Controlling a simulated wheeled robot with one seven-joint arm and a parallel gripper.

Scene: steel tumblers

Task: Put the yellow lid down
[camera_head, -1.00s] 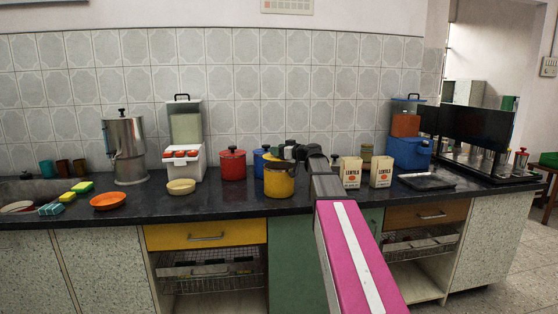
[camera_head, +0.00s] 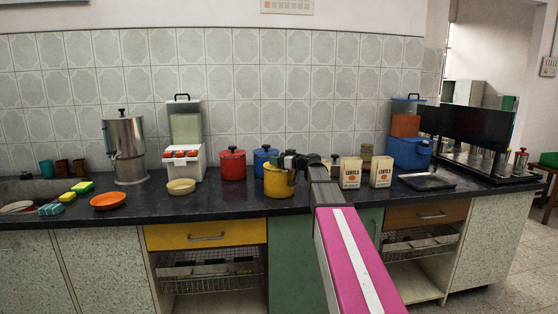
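The yellow pot (camera_head: 279,184) stands upright on the dark counter, a little right of the middle of the row. My gripper (camera_head: 284,160) is at the pot's top, coming in from the right. A yellow edge (camera_head: 268,165) shows at the left of the pot's top; I cannot tell whether it is the lid or the pot's rim. My gripper's dark fingers and wrist hide most of the lid area, so whether the fingers are open or shut on the lid's knob is not clear.
A blue pot (camera_head: 262,155) stands close behind the yellow pot, and a red pot (camera_head: 233,166) to its left. Two lentil boxes (camera_head: 351,173) stand to the right near my arm. A cream bowl (camera_head: 181,187) is at left. Counter (camera_head: 226,194) is bare at the front left of the yellow pot.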

